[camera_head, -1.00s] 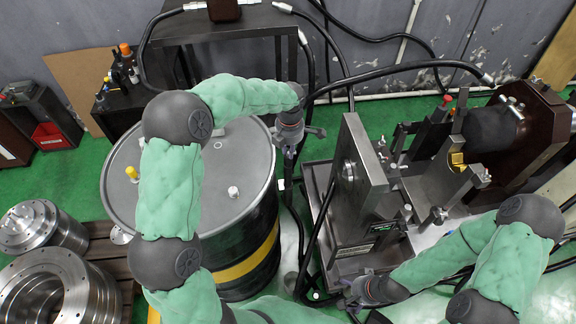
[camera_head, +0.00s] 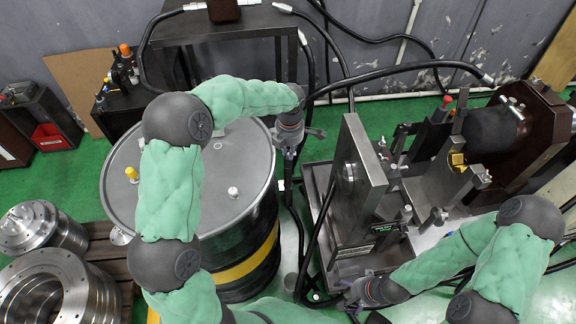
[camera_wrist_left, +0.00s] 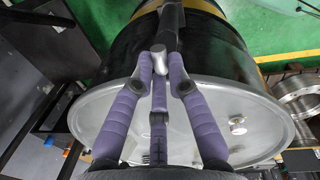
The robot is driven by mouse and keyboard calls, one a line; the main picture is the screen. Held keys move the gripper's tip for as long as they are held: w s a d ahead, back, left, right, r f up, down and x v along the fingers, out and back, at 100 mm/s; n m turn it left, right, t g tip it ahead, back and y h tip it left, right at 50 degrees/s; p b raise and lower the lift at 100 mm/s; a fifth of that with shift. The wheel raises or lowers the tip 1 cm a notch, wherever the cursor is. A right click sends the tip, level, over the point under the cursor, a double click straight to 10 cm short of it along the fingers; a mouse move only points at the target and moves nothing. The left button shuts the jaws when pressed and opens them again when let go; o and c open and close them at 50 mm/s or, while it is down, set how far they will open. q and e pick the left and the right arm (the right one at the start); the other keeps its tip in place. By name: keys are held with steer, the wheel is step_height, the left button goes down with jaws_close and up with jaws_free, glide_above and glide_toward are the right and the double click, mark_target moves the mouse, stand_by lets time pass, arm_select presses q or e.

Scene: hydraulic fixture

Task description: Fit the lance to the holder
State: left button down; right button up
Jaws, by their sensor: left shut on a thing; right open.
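My left gripper (camera_head: 290,150) is at the end of the left arm, by the right rim of the drum and left of the steel fixture. In the left wrist view its purple fingers (camera_wrist_left: 160,75) are shut around a dark rod with a rounded silver end (camera_wrist_left: 158,54), which looks like the lance. My right gripper (camera_head: 354,290) is open and empty at the fixture's front edge. The upright steel plate (camera_head: 362,178) of the fixture has a round boss on its left face; I cannot tell which part is the holder.
The grey drum (camera_head: 212,195) with a yellow band stands under my left arm. A dark table (camera_head: 230,27) is behind it. Black hoses (camera_head: 390,75) run behind and left of the fixture. Machined steel flanges (camera_head: 45,290) lie at lower left.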

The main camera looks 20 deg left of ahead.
arm_select(q)
steer(key=c, duration=1.1)
jaws_free()
steer(key=shift+c, duration=0.2)
step_height(320, 180, up, 12)
steer(key=s, duration=0.1)
steer(key=shift+d, duration=0.25)
steer(key=shift+f, duration=0.1)
